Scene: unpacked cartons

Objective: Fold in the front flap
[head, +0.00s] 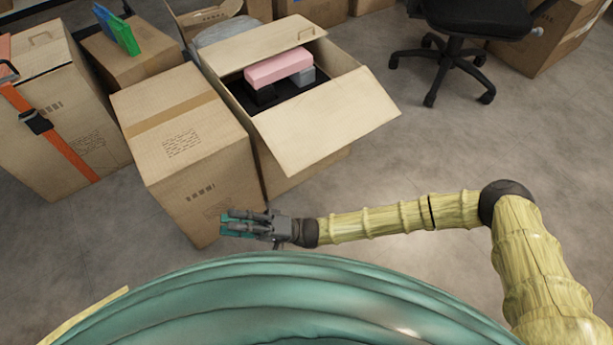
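An open brown carton (275,165) stands at the upper middle of the head view. Its front flap (328,119) is spread outward from the near rim and slopes toward the lower right. A far flap with a handle slot (262,43) also shows at the opening. Inside lie a pink block (279,68), a grey item and dark items. My gripper (226,222), grey with teal on its fingers, is below and left of the front flap, apart from it. It appears in front of the neighbouring closed carton. Its fingers are too small to judge the gap; no held object is clear.
A taped closed carton (182,135) stands close against the open carton's left side. A strapped carton (62,115) and a smaller carton (130,60) with green and blue items are farther left. An office chair (455,40) is upper right.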

